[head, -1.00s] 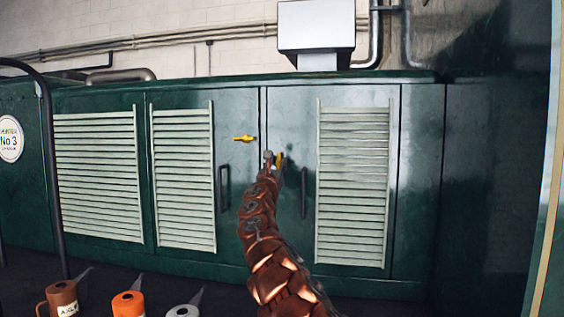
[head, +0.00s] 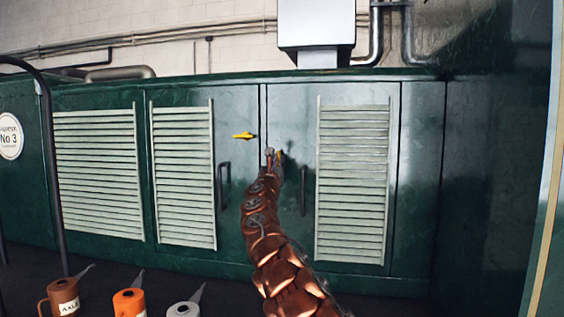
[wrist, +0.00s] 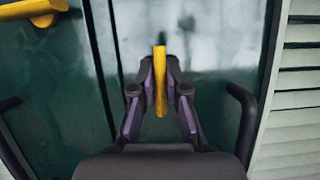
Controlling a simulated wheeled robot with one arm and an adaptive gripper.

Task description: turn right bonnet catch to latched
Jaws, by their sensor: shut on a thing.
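The right bonnet catch (wrist: 160,84) is a yellow lever on the right green door (head: 300,110). In the wrist view it stands roughly upright between my fingers. My gripper (wrist: 160,76) is shut on it, with a purple-sided finger on either side. In the head view the catch (head: 280,157) is mostly hidden behind my gripper (head: 273,155). The left bonnet catch (head: 243,135) is a like yellow lever, lying level on the left door; it also shows at the top left of the wrist view (wrist: 38,9).
Dark upright handles (head: 223,185) (head: 303,191) stand out from the doors below the catches. Pale louvred panels (head: 352,185) flank them. Several oil cans (head: 128,303) stand at the lower left. A black rail (head: 50,150) rises at the left.

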